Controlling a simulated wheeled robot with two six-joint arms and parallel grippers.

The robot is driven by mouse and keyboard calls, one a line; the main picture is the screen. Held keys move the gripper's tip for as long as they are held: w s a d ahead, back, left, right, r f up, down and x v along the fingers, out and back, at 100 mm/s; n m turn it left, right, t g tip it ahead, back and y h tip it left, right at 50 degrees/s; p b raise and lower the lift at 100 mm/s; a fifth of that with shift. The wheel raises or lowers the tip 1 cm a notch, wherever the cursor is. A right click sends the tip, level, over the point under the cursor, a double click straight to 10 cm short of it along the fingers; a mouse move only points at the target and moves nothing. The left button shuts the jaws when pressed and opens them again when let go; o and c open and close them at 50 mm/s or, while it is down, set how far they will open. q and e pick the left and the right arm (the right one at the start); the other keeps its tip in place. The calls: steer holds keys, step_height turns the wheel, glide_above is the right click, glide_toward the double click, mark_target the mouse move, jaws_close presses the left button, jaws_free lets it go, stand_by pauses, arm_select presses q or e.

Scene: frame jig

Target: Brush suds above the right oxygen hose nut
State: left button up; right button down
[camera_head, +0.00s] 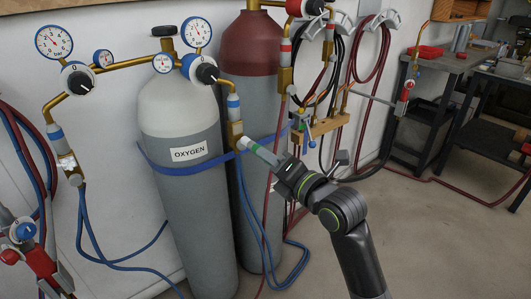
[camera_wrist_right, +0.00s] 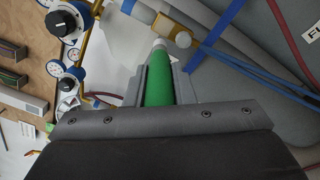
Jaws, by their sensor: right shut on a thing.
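The grey OXYGEN cylinder (camera_head: 180,120) stands strapped upright against the wall. Its right outlet hangs from the brass pipe as a blue-banded fitting (camera_head: 233,103) with a brass hose nut (camera_head: 236,134) below it. My right gripper (camera_head: 268,157) is shut on a green-handled brush (camera_wrist_right: 159,82) that points up and left in the head view. The pale brush tip (camera_wrist_right: 159,44) is close beside the brass fitting (camera_wrist_right: 171,29) in the right wrist view. I cannot tell whether they touch. My left gripper is not in view.
Blue hoses (camera_head: 100,258) and red hoses hang around the cylinders. A dark-red-topped cylinder (camera_head: 252,45) stands just behind the right outlet. Open floor (camera_head: 440,240) lies at right, before the workbenches.

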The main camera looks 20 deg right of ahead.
steer(key=shift+s+d, duration=0.1)
steer(key=shift+s, duration=0.45)
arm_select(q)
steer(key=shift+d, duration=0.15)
arm_select(e)
steer(key=shift+s, duration=0.15)
steer(key=shift+p+v, duration=0.45)
steer(key=shift+v, duration=0.95)
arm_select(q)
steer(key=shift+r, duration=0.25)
arm_select(e)
steer(key=shift+r, duration=0.1)
